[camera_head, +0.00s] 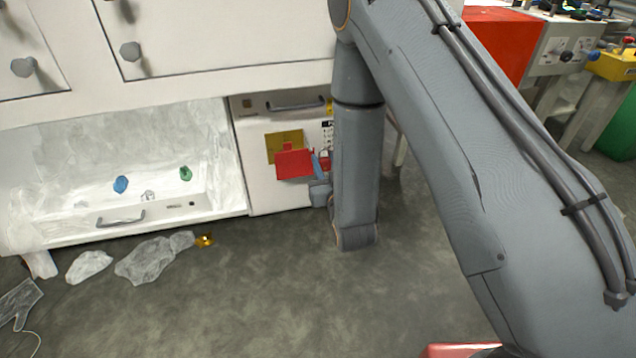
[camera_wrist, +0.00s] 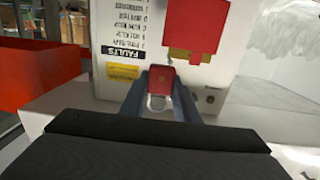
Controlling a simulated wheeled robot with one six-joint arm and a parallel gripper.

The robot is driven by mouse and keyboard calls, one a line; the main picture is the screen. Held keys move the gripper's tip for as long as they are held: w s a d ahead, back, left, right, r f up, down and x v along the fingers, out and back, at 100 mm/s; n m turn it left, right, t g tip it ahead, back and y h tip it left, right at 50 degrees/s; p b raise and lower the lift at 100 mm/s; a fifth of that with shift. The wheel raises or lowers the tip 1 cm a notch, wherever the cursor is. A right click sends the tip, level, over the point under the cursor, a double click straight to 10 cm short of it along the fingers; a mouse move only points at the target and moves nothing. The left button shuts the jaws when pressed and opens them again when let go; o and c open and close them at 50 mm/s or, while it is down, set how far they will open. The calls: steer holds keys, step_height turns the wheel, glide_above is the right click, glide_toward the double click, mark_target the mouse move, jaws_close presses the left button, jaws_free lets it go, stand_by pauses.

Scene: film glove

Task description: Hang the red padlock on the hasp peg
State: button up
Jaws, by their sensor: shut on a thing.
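In the wrist view my gripper (camera_wrist: 162,84) is shut on the red padlock (camera_wrist: 163,75). The padlock's red body sits between the two blue-grey fingers, with its pale shackle (camera_wrist: 157,102) showing below it in this picture. In the head view my gripper (camera_head: 320,172) is small and partly covered by my arm, close to the white cabinet front. A bit of the padlock (camera_head: 324,159) shows there. A red plate (camera_head: 294,164) over a yellow plate (camera_head: 284,141) is on the cabinet, left of the gripper. I cannot make out the hasp peg in either view.
The white cabinet (camera_head: 262,190) has a handle (camera_head: 296,104) near its top. Left of it is an open drawer (camera_head: 150,225) with blue and green items. Crumpled clear film (camera_head: 150,260) lies on the floor. An orange-red box (camera_wrist: 40,80) stands left in the wrist view.

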mark_target(307, 149)
steer(key=f+b, duration=0.1)
steer(key=a+f+b, duration=0.1)
steer(key=w+a+f+b, duration=0.1)
steer(key=shift+f, duration=0.3)
steer(key=shift+f+b+x, duration=0.2)
steer(key=shift+b+x, duration=2.2)
steer(key=shift+x, duration=2.2)
